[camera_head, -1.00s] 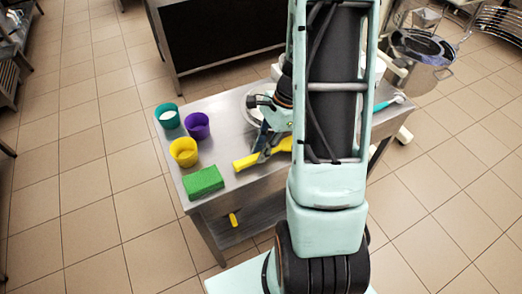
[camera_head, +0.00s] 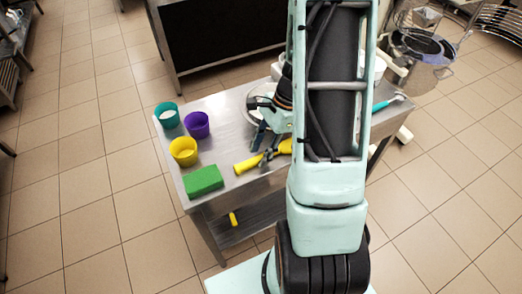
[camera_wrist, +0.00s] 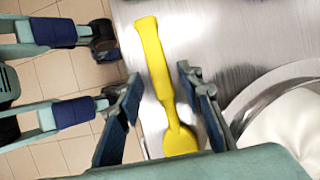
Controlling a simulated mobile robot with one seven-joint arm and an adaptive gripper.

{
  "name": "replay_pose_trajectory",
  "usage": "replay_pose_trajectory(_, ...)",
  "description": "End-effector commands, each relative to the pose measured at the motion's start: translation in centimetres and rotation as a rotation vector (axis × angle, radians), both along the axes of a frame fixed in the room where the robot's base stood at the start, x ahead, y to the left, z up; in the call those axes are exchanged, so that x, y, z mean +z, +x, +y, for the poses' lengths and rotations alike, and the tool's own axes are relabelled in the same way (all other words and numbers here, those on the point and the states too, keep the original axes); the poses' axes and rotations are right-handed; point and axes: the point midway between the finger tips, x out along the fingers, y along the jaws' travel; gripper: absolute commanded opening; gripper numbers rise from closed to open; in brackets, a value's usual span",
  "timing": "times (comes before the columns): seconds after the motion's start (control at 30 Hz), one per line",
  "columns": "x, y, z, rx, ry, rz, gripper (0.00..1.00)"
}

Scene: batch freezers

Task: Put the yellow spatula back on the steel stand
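The yellow spatula (camera_head: 246,166) lies on top of the steel stand (camera_head: 226,122), a table with a lower shelf, near its front edge. In the wrist view the spatula (camera_wrist: 153,55) has its handle pointing away and its wider end near my gripper's base. My gripper (camera_head: 263,148) is low over the table. In the wrist view its two fingers (camera_wrist: 160,82) are spread, one on each side of the spatula, with gaps between. My arm hides part of the table and the spatula's right end in the head view.
Teal (camera_head: 167,114), purple (camera_head: 198,124) and yellow (camera_head: 183,151) cups and a green block (camera_head: 203,181) stand on the left. A round steel rim with white contents (camera_wrist: 285,115) is close on the right. A teal-handled tool (camera_head: 388,103) lies at the far right.

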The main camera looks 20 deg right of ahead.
Motion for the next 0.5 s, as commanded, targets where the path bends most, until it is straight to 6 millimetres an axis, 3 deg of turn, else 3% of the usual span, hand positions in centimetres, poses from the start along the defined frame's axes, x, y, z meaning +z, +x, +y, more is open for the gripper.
replay_pose_trajectory(0.17,2.4,0.2,-0.8,0.000,-0.003,-0.005,0.34)
replay_pose_trajectory(0.5,9.1,0.3,-3.5,-0.001,-0.002,-0.004,0.34)
